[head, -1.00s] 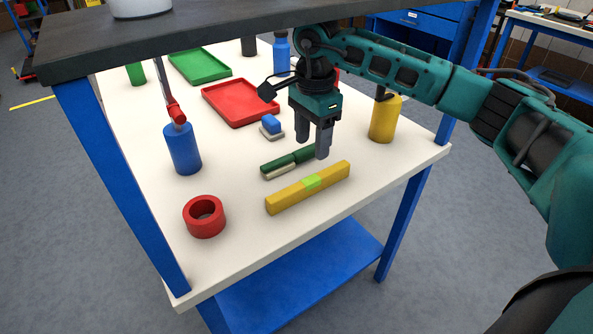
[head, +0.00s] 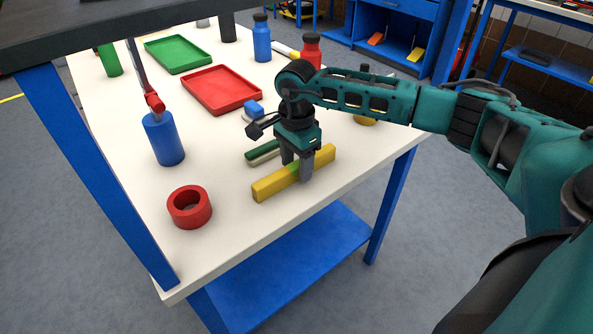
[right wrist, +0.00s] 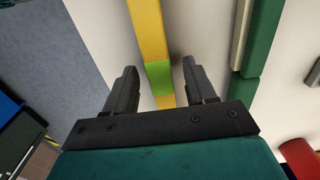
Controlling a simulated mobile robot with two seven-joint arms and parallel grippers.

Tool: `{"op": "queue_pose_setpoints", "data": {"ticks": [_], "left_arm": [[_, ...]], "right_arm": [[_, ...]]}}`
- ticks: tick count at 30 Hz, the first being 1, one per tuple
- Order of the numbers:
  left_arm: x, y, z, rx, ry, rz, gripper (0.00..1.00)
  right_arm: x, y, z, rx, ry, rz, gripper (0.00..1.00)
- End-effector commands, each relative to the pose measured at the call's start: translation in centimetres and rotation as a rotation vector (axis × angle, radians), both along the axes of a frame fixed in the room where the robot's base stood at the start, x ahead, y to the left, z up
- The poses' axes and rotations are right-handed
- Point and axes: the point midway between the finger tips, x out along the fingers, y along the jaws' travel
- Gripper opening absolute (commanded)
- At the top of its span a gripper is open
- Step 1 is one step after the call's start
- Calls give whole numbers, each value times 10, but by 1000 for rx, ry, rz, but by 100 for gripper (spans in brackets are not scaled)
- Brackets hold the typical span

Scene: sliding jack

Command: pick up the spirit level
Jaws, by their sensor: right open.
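The spirit level is a yellow bar (head: 272,186) with a green middle, lying on the white table near its front edge. In the right wrist view the level (right wrist: 149,32) runs between my two fingers, with its green part (right wrist: 160,78) close to the fingertips. My right gripper (head: 297,172) is open and straddles the level's middle from above, one finger on each side. In the right wrist view its fingers (right wrist: 159,80) stand apart with gaps on both sides of the bar. My left gripper is not in view.
A green and cream tool (head: 262,152) lies just behind the level. A red ring (head: 189,207) and a blue cylinder (head: 163,139) stand to the left. Red tray (head: 222,90) and green tray (head: 178,54) lie farther back. A dark shelf (head: 120,22) overhangs the table.

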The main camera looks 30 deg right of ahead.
Motion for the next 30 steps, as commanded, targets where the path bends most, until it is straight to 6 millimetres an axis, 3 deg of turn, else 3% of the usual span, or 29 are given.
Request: {"op": "queue_pose_setpoints", "data": {"ticks": [9,26,30], "left_arm": [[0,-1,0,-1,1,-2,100],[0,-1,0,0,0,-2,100],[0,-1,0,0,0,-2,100]], "right_arm": [[0,0,-8,0,-1,0,55],[0,0,-7,0,-1,0,2],[1,0,-7,0,-2,0,0]]}}
